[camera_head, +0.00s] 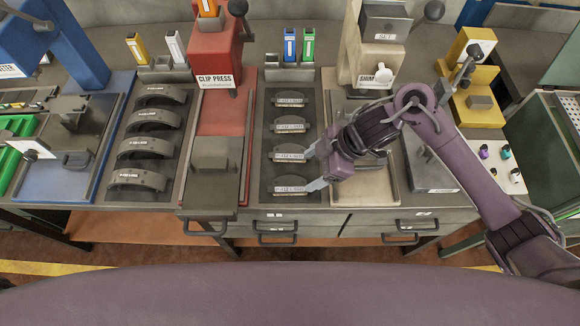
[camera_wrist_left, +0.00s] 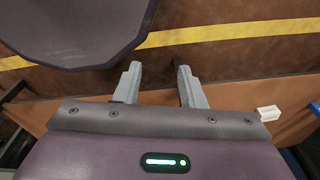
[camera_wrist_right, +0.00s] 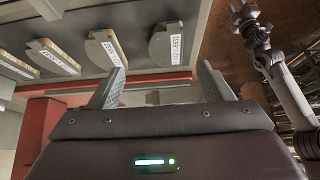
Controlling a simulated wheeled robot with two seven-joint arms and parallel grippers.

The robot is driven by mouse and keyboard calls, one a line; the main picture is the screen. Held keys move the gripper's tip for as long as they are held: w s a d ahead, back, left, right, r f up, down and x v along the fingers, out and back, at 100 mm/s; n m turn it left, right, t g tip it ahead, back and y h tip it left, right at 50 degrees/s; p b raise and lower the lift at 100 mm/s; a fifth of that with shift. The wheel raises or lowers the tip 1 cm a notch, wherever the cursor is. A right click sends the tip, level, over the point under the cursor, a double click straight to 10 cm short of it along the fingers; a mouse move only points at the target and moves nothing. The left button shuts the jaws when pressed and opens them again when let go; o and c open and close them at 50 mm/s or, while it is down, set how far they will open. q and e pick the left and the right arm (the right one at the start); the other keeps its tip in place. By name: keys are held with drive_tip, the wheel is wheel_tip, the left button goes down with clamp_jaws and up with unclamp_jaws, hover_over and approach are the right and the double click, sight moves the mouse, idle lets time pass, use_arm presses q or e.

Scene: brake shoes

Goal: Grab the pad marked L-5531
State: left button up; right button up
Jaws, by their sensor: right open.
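The labels are too small or blurred for me to read L-5531 surely. My right gripper (camera_head: 313,169) is open and empty, at the right ends of the two nearest pads. In the right wrist view, the gripper (camera_wrist_right: 161,74) has an end pad (camera_wrist_right: 168,48) just beyond its fingertips. My left gripper (camera_wrist_left: 158,70) is open and empty, over the floor.
Dark curved brake shoes (camera_head: 145,149) fill another tray on the left. The red clip press (camera_head: 215,60) stands between the trays, the beige shim press (camera_head: 375,50) behind my right arm. Drawers (camera_head: 275,226) front the bench.

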sight(291, 184)
drive_tip(key=shift+a+f, duration=0.15)
drive_tip(key=shift+f, duration=0.2)
drive_tip(key=a+f, duration=0.1)
drive_tip(key=s+a+f+p, duration=0.1)
drive_tip(key=shift+s+a+f, duration=0.15)
drive_tip(key=shift+a+f, duration=0.15)
drive_tip(key=shift+f, duration=0.1)
drive_tip(key=shift+w+a+f, duration=0.15)
drive_tip(key=shift+a+f, duration=0.15)
drive_tip(key=shift+f, duration=0.25)
drive_tip(key=shift+w+a+f, duration=0.15)
drive_tip(key=shift+a+f, duration=0.1)
drive_tip(key=shift+f, duration=0.25)
drive_tip(key=shift+a+f, duration=0.1)
drive_tip(key=shift+f, duration=0.1)
drive_tip(key=shift+s, duration=0.1)
drive_tip(key=c, duration=1.1)
use_arm(q)
drive_tip(key=shift+s+r, duration=0.75)
drive_tip(key=shift+s, duration=0.2)
use_arm(e)
drive_tip(key=shift+r, duration=0.1)
drive_tip(key=shift+c, duration=0.7)
